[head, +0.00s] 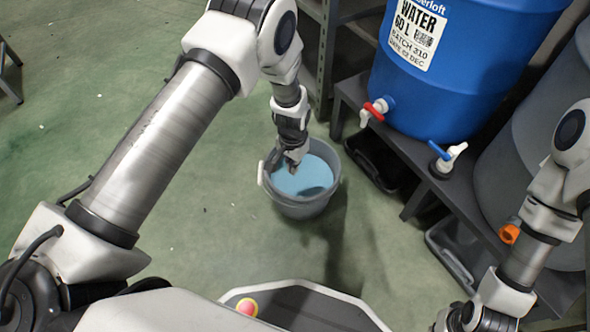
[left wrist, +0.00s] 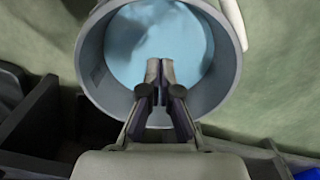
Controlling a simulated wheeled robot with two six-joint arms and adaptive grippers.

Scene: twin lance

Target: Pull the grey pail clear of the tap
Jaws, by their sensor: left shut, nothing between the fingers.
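The grey pail (head: 309,207) stands upright on the green floor, with pale blue liquid inside. It also shows in the left wrist view (left wrist: 88,62), where its round rim frames the liquid. A white piece (head: 262,174) sits at its left rim. My left gripper (head: 291,168) is shut and empty, over the pail's opening; in the left wrist view (left wrist: 160,66) its fingertips are together above the liquid. The tap with the red handle (head: 374,110) juts from the blue barrel, right of and behind the pail. My right gripper (head: 470,318) is low at the right, its fingers unclear.
The blue water barrel (head: 480,70) stands on a dark bench (head: 410,150). Another tap with a blue handle (head: 446,158) is at its right. A black tray (head: 372,165) lies under the bench. Floor left of the pail is clear.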

